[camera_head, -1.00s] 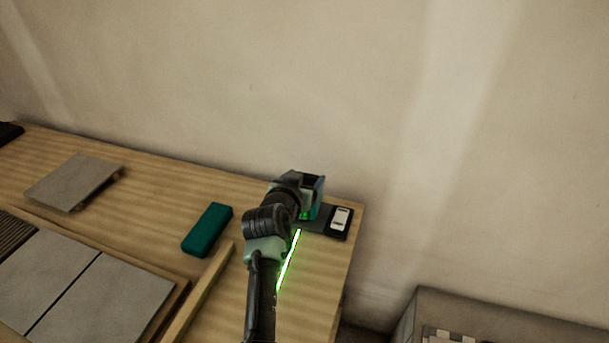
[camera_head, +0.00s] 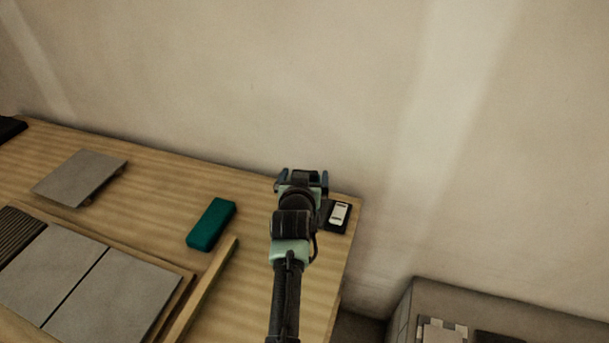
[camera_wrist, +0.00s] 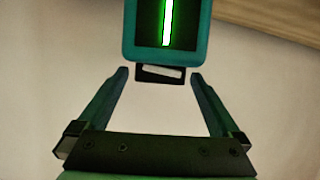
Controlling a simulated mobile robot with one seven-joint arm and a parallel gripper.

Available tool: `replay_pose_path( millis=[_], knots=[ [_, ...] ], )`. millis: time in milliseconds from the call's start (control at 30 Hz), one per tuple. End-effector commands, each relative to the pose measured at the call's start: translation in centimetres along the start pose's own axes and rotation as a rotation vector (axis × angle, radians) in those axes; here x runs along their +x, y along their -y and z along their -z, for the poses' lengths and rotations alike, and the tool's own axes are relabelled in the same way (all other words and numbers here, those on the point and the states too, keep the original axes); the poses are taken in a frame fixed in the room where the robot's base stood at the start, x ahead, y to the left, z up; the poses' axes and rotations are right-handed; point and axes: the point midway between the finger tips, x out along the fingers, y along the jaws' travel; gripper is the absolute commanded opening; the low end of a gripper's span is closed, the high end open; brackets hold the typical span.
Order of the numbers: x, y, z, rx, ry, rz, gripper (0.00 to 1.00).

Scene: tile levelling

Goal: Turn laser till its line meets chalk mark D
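The laser is a teal housing (camera_wrist: 130,32) with a dark window and a bright green line, at the top of the wrist view. A small dark piece with a pale strip (camera_wrist: 162,73) shows at its lower edge, between my fingertips. My gripper (camera_wrist: 164,76) is open, its two teal fingers apart, with the housing mostly beyond their tips. In the head view my gripper (camera_head: 304,179) is at the table's far right corner and mostly hides the laser. I cannot make out chalk mark D or a laser line on the table.
A dark pad (camera_head: 327,225) with a white device (camera_head: 340,212) lies just right of my gripper. A teal block (camera_head: 211,223), a wooden strip (camera_head: 205,285), grey tiles (camera_head: 112,297) and a tilted grey tile (camera_head: 80,177) lie left. The wall rises behind the table (camera_head: 150,170).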

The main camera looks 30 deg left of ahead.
Motion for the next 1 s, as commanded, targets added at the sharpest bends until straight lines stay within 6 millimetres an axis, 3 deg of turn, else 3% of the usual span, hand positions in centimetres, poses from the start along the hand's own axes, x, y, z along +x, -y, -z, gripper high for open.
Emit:
replay_pose_path(
  millis=[367,1000],
  knots=[
    [-1.0,0.0,0.0,0.001,0.0,0.0,1.0],
    [-10.6,0.0,0.0,0.001,0.0,0.0,1.0]
  ],
)
